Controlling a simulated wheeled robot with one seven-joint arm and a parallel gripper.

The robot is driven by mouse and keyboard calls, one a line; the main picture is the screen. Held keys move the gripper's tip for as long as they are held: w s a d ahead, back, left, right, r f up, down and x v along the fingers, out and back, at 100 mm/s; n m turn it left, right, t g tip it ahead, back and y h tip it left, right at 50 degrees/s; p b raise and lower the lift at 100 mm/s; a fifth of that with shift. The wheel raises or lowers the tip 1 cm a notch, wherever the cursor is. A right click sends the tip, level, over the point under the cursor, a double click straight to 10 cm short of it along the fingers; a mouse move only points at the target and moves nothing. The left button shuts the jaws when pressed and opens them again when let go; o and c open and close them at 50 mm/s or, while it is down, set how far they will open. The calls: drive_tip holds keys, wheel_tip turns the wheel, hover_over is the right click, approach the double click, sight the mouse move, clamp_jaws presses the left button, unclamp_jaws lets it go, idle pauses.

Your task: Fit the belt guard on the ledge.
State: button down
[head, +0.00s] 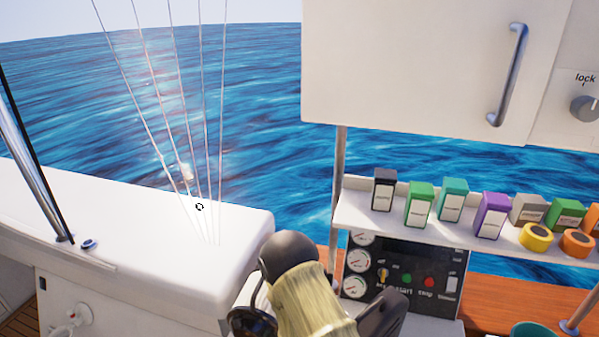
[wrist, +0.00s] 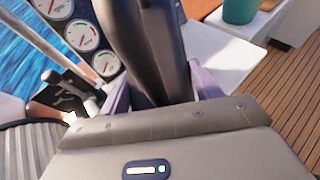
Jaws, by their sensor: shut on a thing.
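The wrist view shows a dark grey, curved, smooth piece (wrist: 150,45), which I take to be the belt guard. It stands up between the two pale purple-grey fingers of my gripper (wrist: 162,92), which are shut on it. Its upper end runs out of the picture and its lower end is hidden behind the beige wrist housing (wrist: 200,150). I cannot identify the ledge for certain in either view.
A gauge panel (head: 410,262) stands under a white shelf (head: 375,212) of small boxes and yellow and orange rolls. A white cabinet (head: 420,70) hangs above. A white locker (head: 130,230) is at left.

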idle(0.4)
drive_tip(key=shift+w+d+r+n+t+y, duration=0.1)
drive_tip(key=shift+d+n+t+y, duration=0.15)
drive_tip(key=shift+n+t, duration=0.25)
drive_tip(key=shift+d+r+n+t+y, duration=0.15)
drive_tip(key=shift+n+t+y, duration=0.25)
drive_tip(key=shift+n, duration=0.2)
drive_tip(key=shift+f+n+t+y, duration=0.1)
drive_tip(key=shift+n+t+y, duration=0.3)
drive_tip(key=shift+y, duration=0.05)
drive_tip(key=shift+a+f+n+t+y, duration=0.15)
drive_tip(key=shift+a+n+t+y, duration=0.3)
drive_tip(key=shift+n+y, duration=0.4)
drive_tip(key=shift+s, duration=0.2)
drive_tip(key=shift+w, duration=0.1)
